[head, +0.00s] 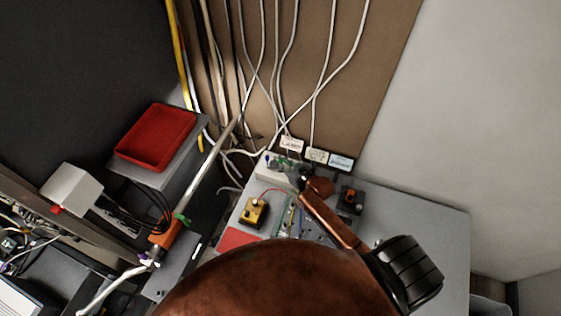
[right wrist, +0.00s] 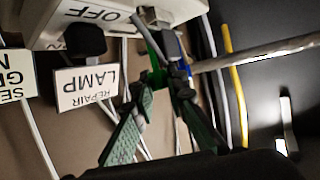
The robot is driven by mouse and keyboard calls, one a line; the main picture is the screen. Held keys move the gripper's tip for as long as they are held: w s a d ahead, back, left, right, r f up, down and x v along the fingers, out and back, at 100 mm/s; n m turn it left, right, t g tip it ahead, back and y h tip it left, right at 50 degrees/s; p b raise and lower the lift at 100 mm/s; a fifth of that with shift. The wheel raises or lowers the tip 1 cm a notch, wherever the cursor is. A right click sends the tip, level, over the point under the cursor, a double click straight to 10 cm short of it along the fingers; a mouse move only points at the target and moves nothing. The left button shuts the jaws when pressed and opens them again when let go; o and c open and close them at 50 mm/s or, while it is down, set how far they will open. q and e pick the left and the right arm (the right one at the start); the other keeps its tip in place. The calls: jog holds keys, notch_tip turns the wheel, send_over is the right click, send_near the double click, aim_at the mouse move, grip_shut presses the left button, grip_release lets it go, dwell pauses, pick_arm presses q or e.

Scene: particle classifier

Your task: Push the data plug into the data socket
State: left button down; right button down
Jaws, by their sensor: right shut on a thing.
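My right gripper (right wrist: 165,85) reaches the white box (right wrist: 90,28) in the right wrist view. Its dark green fingers close on a small dark-and-blue plug (right wrist: 172,48), with a green piece beside it. The plug's far end is close to a silver metal socket (right wrist: 158,15) on the box edge; I cannot tell whether it is inside. In the head view my right gripper (head: 294,177) is at the box at the back of the grey table, and the plug and socket are too small to make out. My left gripper is not in view.
A LAMP label (right wrist: 87,90) and a black knob (right wrist: 84,40) are close to my fingers. A yellow device (head: 255,212) and a black device (head: 351,200) stand on the table. White cables hang behind. A red tray (head: 157,137) is at the left.

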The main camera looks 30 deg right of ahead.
jog(key=shift+f, duration=0.4)
jog(key=c, duration=1.8)
grip_release()
jog(key=v, duration=1.2)
